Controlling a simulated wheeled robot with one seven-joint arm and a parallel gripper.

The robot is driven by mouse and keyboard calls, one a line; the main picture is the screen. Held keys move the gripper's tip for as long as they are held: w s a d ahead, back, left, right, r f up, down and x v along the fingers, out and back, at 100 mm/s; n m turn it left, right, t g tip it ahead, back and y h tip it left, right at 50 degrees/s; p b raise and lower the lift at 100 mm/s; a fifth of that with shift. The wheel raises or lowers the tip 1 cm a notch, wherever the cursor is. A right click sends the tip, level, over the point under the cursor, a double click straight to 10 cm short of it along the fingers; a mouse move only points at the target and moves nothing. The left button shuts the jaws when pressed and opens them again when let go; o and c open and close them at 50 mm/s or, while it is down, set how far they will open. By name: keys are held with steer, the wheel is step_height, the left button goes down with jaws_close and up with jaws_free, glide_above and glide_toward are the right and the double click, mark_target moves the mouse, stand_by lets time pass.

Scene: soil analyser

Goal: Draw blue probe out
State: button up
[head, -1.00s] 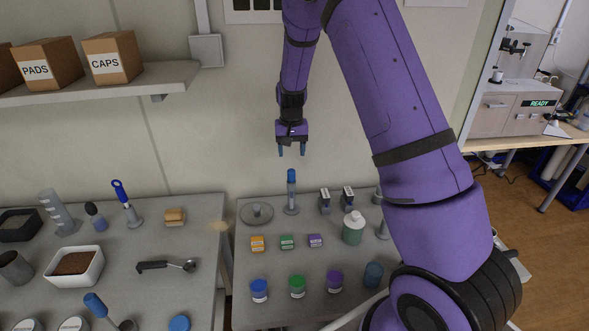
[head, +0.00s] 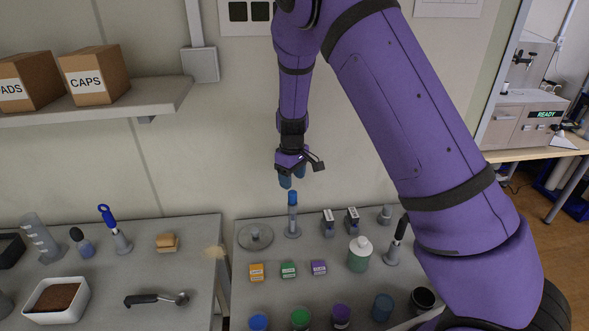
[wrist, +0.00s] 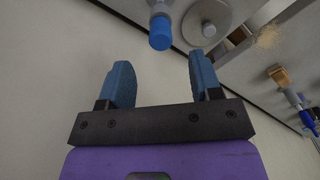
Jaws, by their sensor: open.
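The blue probe (head: 292,198) has a bright blue cap and a grey body, and stands upright in a small round base on the right-hand bench. In the wrist view its blue cap (wrist: 160,33) shows at the top, beyond the fingertips. My gripper (head: 292,178) is open and empty, just above the cap in the head view. In the wrist view my gripper (wrist: 160,70) has its two blue fingers spread, with the cap lined up between them but apart. The probe's lower end is hidden in its base.
A green-white bottle (head: 360,254) and small labelled boxes (head: 289,270) are nearer. Another blue-handled tool (head: 107,216) stands on the left bench. The wall is close behind.

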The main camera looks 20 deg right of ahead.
mark_target(292, 192)
step_height(292, 192, down, 8)
steer(key=shift+r, duration=0.1)
stand_by(0.4)
jaws_close()
steer(key=shift+r, duration=0.8)
stand_by(0.6)
step_height(292, 192, up, 15)
steer(key=shift+r, duration=0.15)
stand_by(2.9)
